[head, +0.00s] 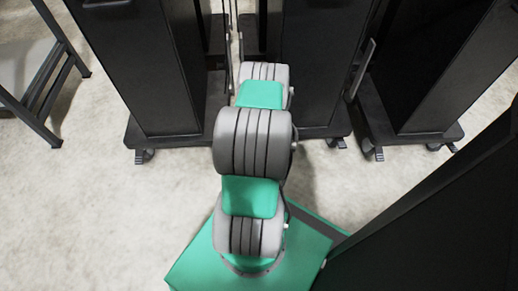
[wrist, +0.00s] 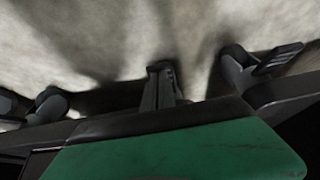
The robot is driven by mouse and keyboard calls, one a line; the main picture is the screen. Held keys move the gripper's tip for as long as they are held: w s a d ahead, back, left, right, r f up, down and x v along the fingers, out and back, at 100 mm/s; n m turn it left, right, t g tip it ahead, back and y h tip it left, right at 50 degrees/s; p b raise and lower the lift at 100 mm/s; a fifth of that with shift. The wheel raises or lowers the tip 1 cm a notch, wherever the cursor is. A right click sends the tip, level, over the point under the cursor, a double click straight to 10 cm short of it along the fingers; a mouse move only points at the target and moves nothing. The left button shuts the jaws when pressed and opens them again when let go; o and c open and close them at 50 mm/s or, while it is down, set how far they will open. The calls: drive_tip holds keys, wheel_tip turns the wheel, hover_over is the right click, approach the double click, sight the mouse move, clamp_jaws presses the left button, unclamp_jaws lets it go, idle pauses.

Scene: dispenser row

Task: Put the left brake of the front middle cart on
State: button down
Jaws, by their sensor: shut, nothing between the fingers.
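The front middle cart (head: 320,60) is a tall black cabinet on a low dark base. Its right caster (head: 335,142) shows in the head view; its left front corner and left brake are hidden behind my arm. In the wrist view, my gripper (wrist: 163,82) is shut and empty beside a dark base edge. A caster with a ribbed brake pedal (wrist: 278,58) is to its right, apart from the fingers. Another caster (wrist: 48,103) is to its left. I cannot tell which carts these casters belong to, nor whether the pedal is pressed.
A black cart (head: 130,65) stands on the left and another (head: 440,70) on the right, with casters at their bases. A large dark panel (head: 430,225) fills the lower right. A grey metal frame (head: 45,85) stands far left. The pale floor (head: 90,215) at lower left is clear.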

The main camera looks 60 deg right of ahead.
drive_tip(key=shift+s+a+f+b, duration=0.1)
drive_tip(key=shift+a+f+b, duration=0.05)
drive_tip(key=shift+f, duration=0.25)
drive_tip(key=shift+s+a+f+b, duration=0.1)
drive_tip(key=shift+f+b, duration=0.05)
drive_tip(key=shift+f, duration=0.2)
drive_tip(key=shift+r, duration=0.15)
drive_tip(key=shift+r+p, duration=0.65)
drive_tip(key=shift+r, duration=0.05)
drive_tip(key=a+p+v, duration=0.1)
drive_tip(key=p+v, duration=0.7)
drive_tip(key=v, duration=0.5)
drive_tip(key=shift+s, duration=0.4)
drive_tip(key=shift+a, duration=0.1)
